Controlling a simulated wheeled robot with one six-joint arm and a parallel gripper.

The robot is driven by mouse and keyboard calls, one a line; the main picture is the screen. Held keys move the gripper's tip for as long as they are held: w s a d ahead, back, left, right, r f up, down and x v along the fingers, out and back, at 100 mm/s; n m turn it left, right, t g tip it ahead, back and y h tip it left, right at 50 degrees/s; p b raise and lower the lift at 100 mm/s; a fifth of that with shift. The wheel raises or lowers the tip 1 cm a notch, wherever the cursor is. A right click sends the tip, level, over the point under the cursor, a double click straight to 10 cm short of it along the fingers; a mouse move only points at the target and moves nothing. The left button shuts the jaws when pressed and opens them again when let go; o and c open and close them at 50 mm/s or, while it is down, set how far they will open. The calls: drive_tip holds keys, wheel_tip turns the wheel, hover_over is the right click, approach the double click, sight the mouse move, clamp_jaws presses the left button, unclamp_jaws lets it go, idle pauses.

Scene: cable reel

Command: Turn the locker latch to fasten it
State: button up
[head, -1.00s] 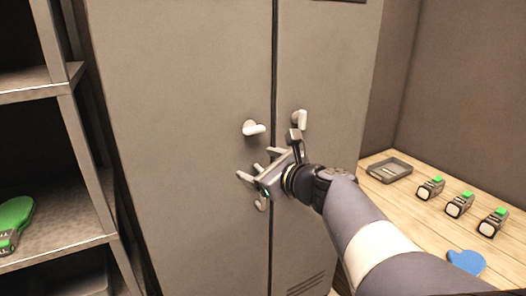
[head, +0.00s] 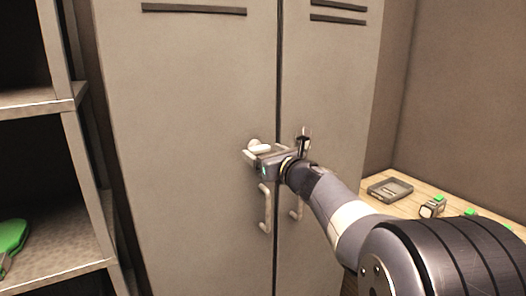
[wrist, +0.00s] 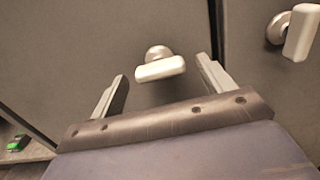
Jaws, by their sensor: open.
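The grey locker (head: 190,120) has two doors with a dark seam between them. A pale latch (head: 257,144) sits on the left door near the seam; its lever lies roughly horizontal, partly hidden by my gripper. My gripper (head: 262,158) is open at this latch. In the wrist view the latch lever (wrist: 160,68) shows between the two spread fingers of my gripper (wrist: 162,70), with a gap on both sides. A second latch (wrist: 300,32) is on the right door, its lever closer to upright; in the head view it is mostly behind my wrist.
Vertical pull handles are below on the left door (head: 265,208) and right door (head: 297,207). An open shelf (head: 40,97) stands at left with a green item (head: 12,237). At right, a wooden bench (head: 385,207) holds a grey tray (head: 390,189) and several small green-topped devices.

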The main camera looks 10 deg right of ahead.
drive_tip(key=shift+w+a, duration=0.2)
drive_tip(key=shift+w, duration=0.35)
drive_tip(key=shift+c, duration=0.6)
drive_tip(key=c, duration=0.9)
drive_tip(key=shift+o, duration=0.2)
